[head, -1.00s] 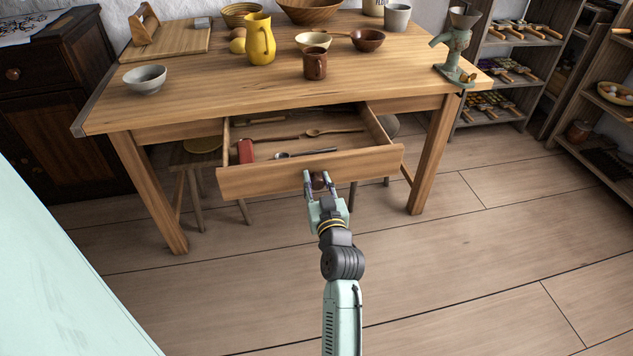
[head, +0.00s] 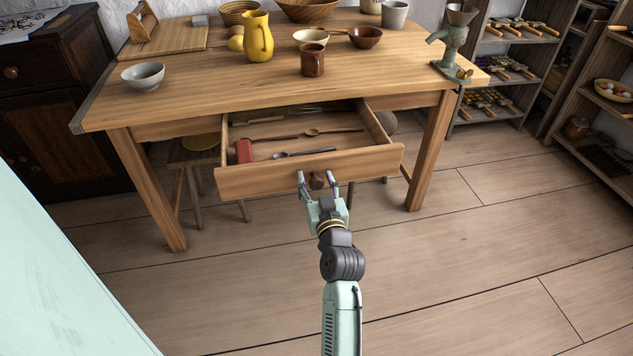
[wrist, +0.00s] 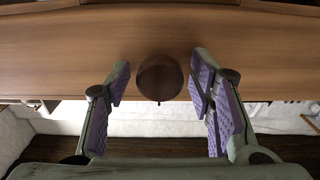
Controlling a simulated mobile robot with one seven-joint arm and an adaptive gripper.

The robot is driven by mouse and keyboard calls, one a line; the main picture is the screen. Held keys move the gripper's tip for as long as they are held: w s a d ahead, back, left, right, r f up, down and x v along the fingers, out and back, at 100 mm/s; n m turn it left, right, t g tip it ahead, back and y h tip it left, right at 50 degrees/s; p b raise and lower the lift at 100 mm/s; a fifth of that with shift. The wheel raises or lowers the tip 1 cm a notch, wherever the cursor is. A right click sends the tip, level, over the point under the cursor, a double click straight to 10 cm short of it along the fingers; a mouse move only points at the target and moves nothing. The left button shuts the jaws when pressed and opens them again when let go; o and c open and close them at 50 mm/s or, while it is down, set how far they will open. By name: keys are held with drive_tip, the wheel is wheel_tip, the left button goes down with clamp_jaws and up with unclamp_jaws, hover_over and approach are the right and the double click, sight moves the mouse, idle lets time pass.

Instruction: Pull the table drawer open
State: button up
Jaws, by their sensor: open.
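The table drawer (head: 240,181) stands well out from the wooden table (head: 200,92), with utensils and a red box showing inside. Its dark round knob (head: 317,181) is on the middle of the drawer front. My gripper (head: 319,184) is open at the drawer front, with one finger on each side of the knob. In the wrist view the knob (wrist: 160,78) sits between the purple finger pads, with a gap on both sides. The drawer front (wrist: 60,55) fills the upper part of that view.
A yellow jug (head: 258,38), a grey bowl (head: 143,76), a brown mug (head: 313,60) and a green grinder (head: 452,48) stand on the table. A stool (head: 190,160) is under it. The floor (head: 480,250) in front is clear.

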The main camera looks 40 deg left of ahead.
drive_tip(key=v, duration=0.7)
drive_tip(key=shift+s+d, duration=0.15)
drive_tip(key=shift+s, duration=0.05)
idle(0.5)
